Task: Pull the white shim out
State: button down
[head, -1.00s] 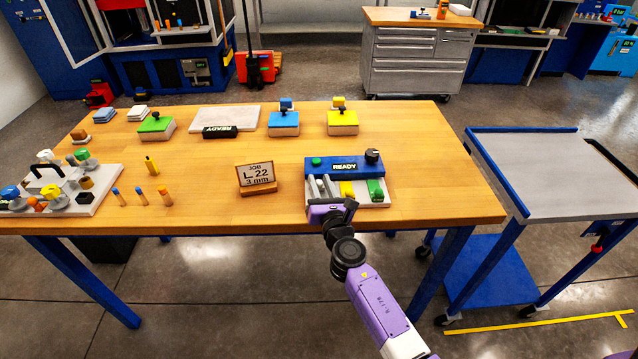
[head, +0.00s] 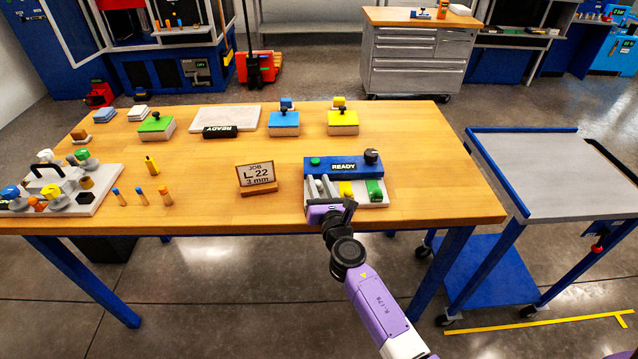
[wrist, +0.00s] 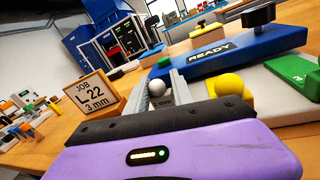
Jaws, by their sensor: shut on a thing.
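The white shim shows as a round white knob (wrist: 157,88) with a grey plate marked "1 mm" (wrist: 163,103) below it. In the head view its knob (head: 319,184) is small, at the left end of the blue fixture (head: 342,164). My gripper (head: 319,186) has its two grey fingers on either side of the shim, also seen in the wrist view (wrist: 162,86). It is shut on the shim. The fingers hide much of the shim, and I cannot tell how deep it sits in the fixture.
A yellow shim (head: 346,189) with a yellow knob (wrist: 229,84) and a green block (head: 375,190) sit to the right. The job sign (head: 256,176), reading "L 22 3 mm", stands left of my gripper. The table's front edge is close, with open floor beyond.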

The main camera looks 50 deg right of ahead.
jog(key=shift+w+a+r, duration=0.15)
jog(key=shift+a+r, duration=0.05)
jog(key=shift+a, duration=0.05)
jog(key=shift+w+a+v, duration=0.1)
jog(key=shift+a+v, duration=0.05)
jog(key=shift+v, duration=0.8)
jog(key=shift+w+a+v, duration=0.1)
jog(key=shift+v, duration=0.85)
jog(key=c, duration=1.3)
grip_release()
jog(key=shift+o, duration=0.2)
jog(key=shift+s+d+f, duration=0.1)
